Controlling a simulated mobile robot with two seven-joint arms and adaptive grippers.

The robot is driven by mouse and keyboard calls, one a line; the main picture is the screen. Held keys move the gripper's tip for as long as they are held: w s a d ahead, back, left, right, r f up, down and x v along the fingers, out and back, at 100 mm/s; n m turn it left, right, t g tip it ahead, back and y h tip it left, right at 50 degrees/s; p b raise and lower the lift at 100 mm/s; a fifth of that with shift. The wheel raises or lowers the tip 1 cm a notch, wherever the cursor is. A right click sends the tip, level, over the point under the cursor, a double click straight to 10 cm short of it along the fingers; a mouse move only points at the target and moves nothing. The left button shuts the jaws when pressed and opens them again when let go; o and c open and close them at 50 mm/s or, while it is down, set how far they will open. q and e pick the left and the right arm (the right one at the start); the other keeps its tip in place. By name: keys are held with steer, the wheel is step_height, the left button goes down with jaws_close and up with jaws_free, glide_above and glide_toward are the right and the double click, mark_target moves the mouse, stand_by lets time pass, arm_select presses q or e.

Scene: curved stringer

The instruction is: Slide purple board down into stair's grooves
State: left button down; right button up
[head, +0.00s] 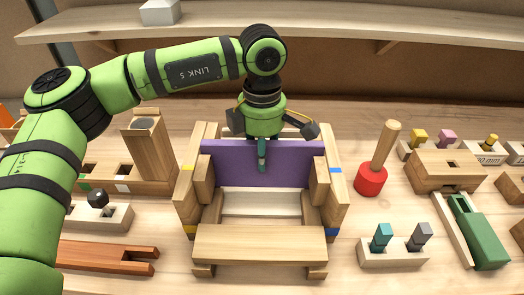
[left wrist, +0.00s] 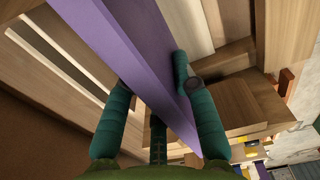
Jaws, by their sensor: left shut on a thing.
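The purple board (head: 225,165) stands upright between the two side posts of the wooden stair (head: 262,243), at its back. It spans from the left post to the right post. Whether its ends are seated in the grooves cannot be told. My left gripper (head: 262,155) comes from above and is shut on the middle of the board's top edge. In the left wrist view the purple board (left wrist: 125,60) runs between the teal fingers of the left gripper (left wrist: 160,125). My right gripper is not in view.
A red mallet (head: 370,180) with a wooden handle stands to the right of the stair. Blocks with coloured pegs (head: 395,245) lie further right. A tall wooden block (head: 150,150) and a reddish forked piece (head: 105,256) are at the left. A shelf (head: 300,25) runs across the back.

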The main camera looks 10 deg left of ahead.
arm_select(q)
steer(key=shift+f+b, duration=1.15)
steer(key=shift+f, duration=0.25)
steer(key=c, duration=0.9)
jaws_free()
steer(key=shift+r, duration=0.1)
steer(key=shift+c, duration=0.2)
step_height(320, 180, up, 12)
